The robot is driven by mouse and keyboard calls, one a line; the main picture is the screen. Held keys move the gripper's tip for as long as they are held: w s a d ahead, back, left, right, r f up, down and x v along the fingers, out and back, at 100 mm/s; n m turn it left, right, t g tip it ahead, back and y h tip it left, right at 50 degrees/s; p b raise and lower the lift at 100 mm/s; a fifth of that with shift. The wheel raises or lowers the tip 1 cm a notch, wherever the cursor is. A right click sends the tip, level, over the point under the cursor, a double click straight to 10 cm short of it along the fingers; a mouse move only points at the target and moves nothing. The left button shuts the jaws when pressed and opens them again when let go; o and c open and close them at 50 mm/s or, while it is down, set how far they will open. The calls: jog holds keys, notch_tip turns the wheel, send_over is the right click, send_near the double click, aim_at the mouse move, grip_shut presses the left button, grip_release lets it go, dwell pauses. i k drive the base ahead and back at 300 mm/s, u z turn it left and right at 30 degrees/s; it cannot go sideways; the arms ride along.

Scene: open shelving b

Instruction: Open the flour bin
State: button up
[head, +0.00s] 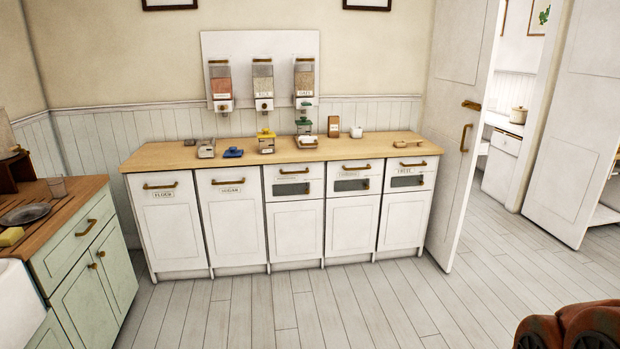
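The flour bin (167,228) is the leftmost white front in the row of units along the back wall. It has a brass bar handle (160,185) near its top and a small label reading FLOUR just below the handle. Its front looks flush with its neighbours, so it is closed. My gripper is not in view; only a reddish-brown part of what seems to be my own arm shows at the bottom right corner.
The sugar bin (233,230) stands right of the flour bin. A green cabinet (88,262) with a wooden top stands close on the left. The wooden counter (160,157) holds several small items. The plank floor (260,313) ahead is clear. Open white doors (461,120) stand at right.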

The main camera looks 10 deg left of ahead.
aim_at(165, 204)
jog(key=u, duration=0.15)
jog(key=i, duration=1.75)
jog(key=u, duration=1.05)
jog(key=i, duration=1.55)
jog(key=u, duration=1.5)
jog(key=i, duration=0.95)
jog(key=u, duration=0.3)
